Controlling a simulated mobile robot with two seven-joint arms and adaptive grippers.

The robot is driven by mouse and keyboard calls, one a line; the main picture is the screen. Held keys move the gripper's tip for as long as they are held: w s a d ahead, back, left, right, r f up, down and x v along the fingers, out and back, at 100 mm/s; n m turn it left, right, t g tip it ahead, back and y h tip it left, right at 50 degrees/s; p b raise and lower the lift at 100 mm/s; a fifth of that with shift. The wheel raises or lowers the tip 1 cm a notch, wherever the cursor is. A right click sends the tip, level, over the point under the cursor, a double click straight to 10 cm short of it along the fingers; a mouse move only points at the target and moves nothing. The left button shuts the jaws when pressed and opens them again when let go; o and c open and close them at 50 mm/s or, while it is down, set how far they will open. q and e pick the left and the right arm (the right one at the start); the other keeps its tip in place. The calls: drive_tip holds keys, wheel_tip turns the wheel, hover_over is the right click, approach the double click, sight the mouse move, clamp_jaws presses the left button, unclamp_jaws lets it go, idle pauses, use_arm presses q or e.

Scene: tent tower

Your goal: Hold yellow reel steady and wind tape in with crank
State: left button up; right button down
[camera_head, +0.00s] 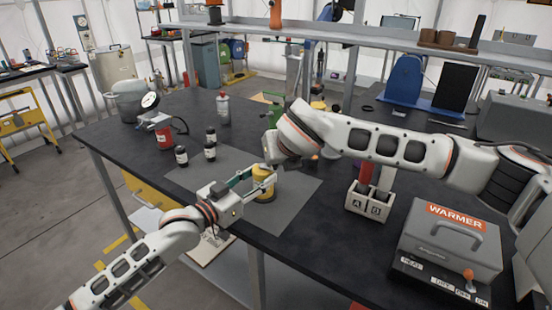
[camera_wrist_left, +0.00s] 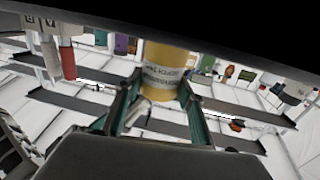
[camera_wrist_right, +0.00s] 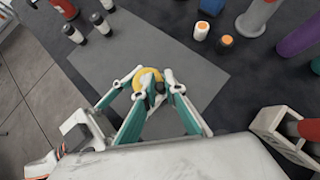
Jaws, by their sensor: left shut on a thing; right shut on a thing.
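The yellow reel (camera_head: 263,190) stands upright on the grey mat, near the front of the dark bench. My left gripper (camera_head: 262,180) comes in from the left and is shut around the reel's side. In the left wrist view the reel (camera_wrist_left: 165,62), with its printed label, sits between the green-sided fingers. My right gripper (camera_wrist_right: 153,88) is above the reel, shut on the small grey crank at its top. The yellow top (camera_wrist_right: 148,74) shows just beyond the fingers. The right fingers are mostly hidden in the head view. The tape cannot be made out.
A white A/B holder (camera_head: 368,203) and a grey warmer box (camera_head: 447,244) stand to the right.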

drive_tip(key=shift+s, duration=0.1)
idle(0.4)
drive_tip(key=c, duration=2.1)
unclamp_jaws()
drive_tip(key=shift+r, duration=0.1)
drive_tip(key=v, duration=1.1)
drive_tip(key=shift+s+a+r, duration=0.1)
drive_tip(key=shift+s+r, duration=0.2)
